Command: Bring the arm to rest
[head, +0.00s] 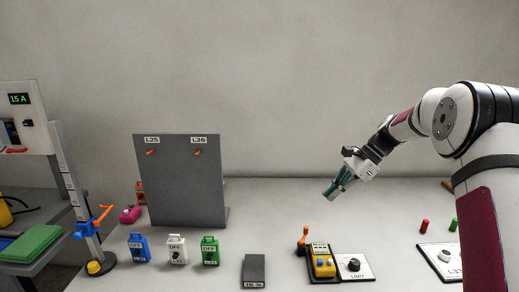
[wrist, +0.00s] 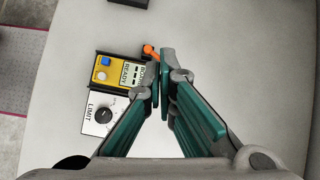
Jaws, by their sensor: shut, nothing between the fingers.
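My gripper (head: 334,191) is shut and empty, held in the air above the white table (head: 290,214), with its fingers pointing down and to the left. In the wrist view the two green fingers (wrist: 163,100) meet at their tips with nothing between them. The arm reaches in from the right side of the head view, bent at the elbow. Below the gripper are a yellow device (head: 323,265) with a screen reading READY and a white LIMIT panel (head: 366,268) with a black knob.
An orange-handled lever (head: 303,238) stands by the yellow device. A grey upright board (head: 183,182) labelled L25 and L26 stands at the left. Blue (head: 139,248), white (head: 177,250) and green (head: 210,251) OFF tags stand before it, near a dark grey block (head: 254,270). The table's middle back is clear.

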